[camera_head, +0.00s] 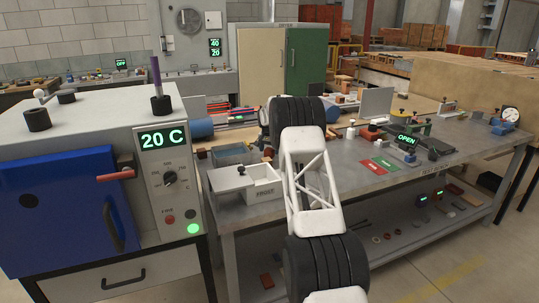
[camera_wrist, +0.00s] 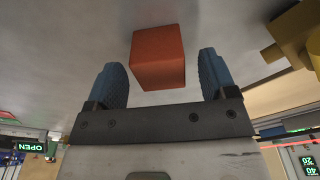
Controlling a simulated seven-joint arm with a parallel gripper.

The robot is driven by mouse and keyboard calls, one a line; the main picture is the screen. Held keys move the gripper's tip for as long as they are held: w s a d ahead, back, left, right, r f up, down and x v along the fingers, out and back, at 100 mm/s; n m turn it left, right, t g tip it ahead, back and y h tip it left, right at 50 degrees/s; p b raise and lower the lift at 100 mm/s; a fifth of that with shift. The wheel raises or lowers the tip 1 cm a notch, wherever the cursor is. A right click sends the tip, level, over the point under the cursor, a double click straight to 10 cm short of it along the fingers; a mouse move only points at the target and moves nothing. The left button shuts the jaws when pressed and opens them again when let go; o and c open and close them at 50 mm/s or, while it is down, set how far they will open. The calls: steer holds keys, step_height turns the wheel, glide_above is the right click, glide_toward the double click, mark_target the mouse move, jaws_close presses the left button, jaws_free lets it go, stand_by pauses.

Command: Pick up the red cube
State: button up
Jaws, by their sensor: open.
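The red cube (camera_wrist: 157,57) shows in the wrist view, between and partly beyond the two blue fingertips of my gripper (camera_wrist: 161,74). My gripper is open. A gap shows between the cube and the right finger, and a narrower one by the left finger. I cannot tell exactly how deep the cube sits between the fingers. In the head view my own arm blocks the middle of the bench, my fingers are hidden, and I cannot pick out the cube with certainty.
A metal workbench (camera_head: 239,212) carries a pale box (camera_head: 262,185), red and green plates (camera_head: 372,167) and an "OPEN" display (camera_head: 407,138). An oven (camera_head: 60,205) reading 20 C stands at left. In the wrist view a yellowish-brown object (camera_wrist: 292,32) is at upper right.

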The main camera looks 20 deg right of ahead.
mark_target(269, 149)
steer(key=shift+f, duration=0.45)
steer(key=c, duration=1.2)
steer(key=shift+o, duration=0.2)
steer(key=shift+r, duration=0.2)
steer(key=shift+r, duration=4.85)
steer(key=s+a+r+n, duration=0.1)
steer(key=a+n, duration=0.3)
steer(key=a, duration=0.6)
steer(key=a+r+n+y, duration=0.1)
steer(key=a+r+n, duration=0.3)
steer(key=a, duration=0.7)
steer(key=shift+s+n, duration=0.35)
steer(key=shift+n, duration=0.15)
